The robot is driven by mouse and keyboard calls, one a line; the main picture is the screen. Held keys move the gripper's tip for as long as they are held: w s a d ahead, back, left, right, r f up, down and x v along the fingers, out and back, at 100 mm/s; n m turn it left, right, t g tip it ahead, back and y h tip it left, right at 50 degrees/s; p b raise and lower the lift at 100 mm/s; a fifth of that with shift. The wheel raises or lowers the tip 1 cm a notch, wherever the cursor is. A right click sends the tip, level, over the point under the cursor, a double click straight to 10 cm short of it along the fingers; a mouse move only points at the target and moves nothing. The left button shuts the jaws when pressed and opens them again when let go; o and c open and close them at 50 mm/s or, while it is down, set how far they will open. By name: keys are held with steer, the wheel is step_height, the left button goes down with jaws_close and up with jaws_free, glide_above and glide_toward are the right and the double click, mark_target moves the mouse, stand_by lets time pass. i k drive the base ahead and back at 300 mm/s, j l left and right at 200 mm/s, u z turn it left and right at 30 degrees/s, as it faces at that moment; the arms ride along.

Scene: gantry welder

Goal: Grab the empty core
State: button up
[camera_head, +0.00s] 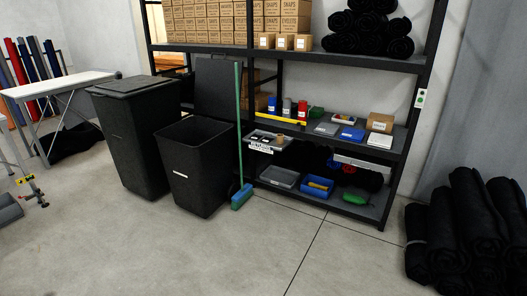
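I cannot pick out the empty core for certain. A small tan piece (281,138), possibly a cardboard core, sits at the right end of a small grey tray (252,139) on the front of the shelving. Dark items with white marks lie beside it, and a white label hangs on the tray's front, too small to read. My gripper is not in view.
A lidded black bin (135,140) and an open black bin (200,165) stand left of the shelving (398,140). A green-handled broom (241,195) leans near the tray. Black rolls (470,230) stand at right. The foreground floor is clear.

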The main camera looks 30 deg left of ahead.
mark_target(280, 137)
steer(key=i+j+u, duration=0.25)
steer(key=i+j, duration=0.25)
steer(key=i+j+u, duration=0.3)
steer(key=i+j, duration=0.15)
steer(key=i+j+u, duration=0.25)
steer(key=i, duration=0.35)
steer(key=i+j+u, duration=0.3)
steer(key=i, duration=0.3)
steer(key=i+u, duration=0.25)
steer(key=i, duration=0.35)
steer(key=i+j+z, duration=0.1)
steer(key=i+z, duration=0.2)
steer(key=i, duration=0.25)
steer(key=i+j+z, duration=0.3)
steer(key=i, duration=0.25)
steer(key=i+j+z, duration=0.25)
steer(key=i, duration=0.25)
steer(key=z, duration=0.5)
steer(key=i, duration=0.6)
